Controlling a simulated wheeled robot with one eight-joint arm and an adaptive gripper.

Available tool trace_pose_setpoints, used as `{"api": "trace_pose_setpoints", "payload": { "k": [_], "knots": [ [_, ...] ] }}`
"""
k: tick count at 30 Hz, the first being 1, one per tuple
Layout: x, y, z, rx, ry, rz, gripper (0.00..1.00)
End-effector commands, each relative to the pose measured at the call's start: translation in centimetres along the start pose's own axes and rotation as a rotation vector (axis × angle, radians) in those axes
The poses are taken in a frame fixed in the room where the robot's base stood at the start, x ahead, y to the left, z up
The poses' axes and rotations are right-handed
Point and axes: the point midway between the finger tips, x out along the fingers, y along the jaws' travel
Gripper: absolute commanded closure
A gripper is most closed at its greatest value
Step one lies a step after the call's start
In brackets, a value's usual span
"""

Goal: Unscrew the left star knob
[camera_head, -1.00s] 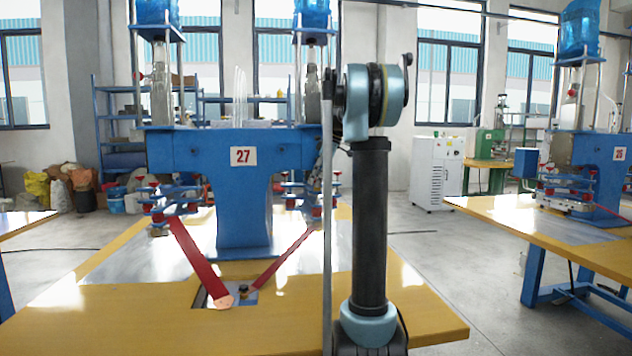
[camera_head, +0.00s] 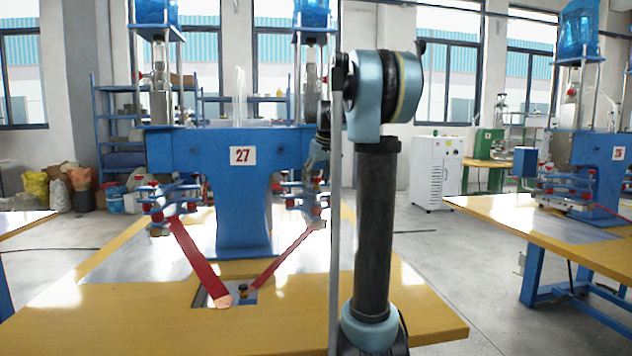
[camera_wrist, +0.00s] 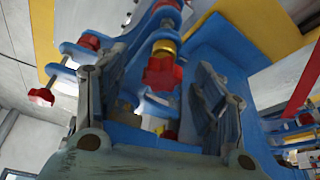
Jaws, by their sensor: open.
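In the wrist view a red star knob (camera_wrist: 162,74) sits below a brass-coloured collar on a blue clamp bracket (camera_wrist: 165,20). My gripper (camera_wrist: 160,88) is open, with one finger to each side of the knob in the picture. The knob appears apart from both fingers, a little beyond them. Another red knob (camera_wrist: 90,40) and a red-ended screw (camera_wrist: 42,97) show to the left. In the head view, blue clamps with small red knobs stand at the machine's left (camera_head: 170,203) and right (camera_head: 303,192). My gripper is not clearly visible there.
The blue machine marked 27 (camera_head: 243,156) stands on a yellow-edged table (camera_head: 130,320). Two red straps (camera_head: 197,262) run from the clamps to a recess in the table. In the wrist view, a blue machine body (camera_wrist: 225,50) lies close behind the right finger.

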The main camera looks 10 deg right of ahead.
Motion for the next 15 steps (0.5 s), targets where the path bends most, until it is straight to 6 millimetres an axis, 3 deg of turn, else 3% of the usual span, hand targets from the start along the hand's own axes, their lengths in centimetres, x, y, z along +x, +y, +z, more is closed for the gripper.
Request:
{"api": "trace_pose_setpoints", "payload": {
  "k": [6, 15],
  "knots": [
    [0.07, -0.06, -0.04, 0.111, 0.0, 0.046, 0.38],
    [0.06, -0.04, -0.02, 0.121, 0.0, 0.05, 0.38]
  ]
}}
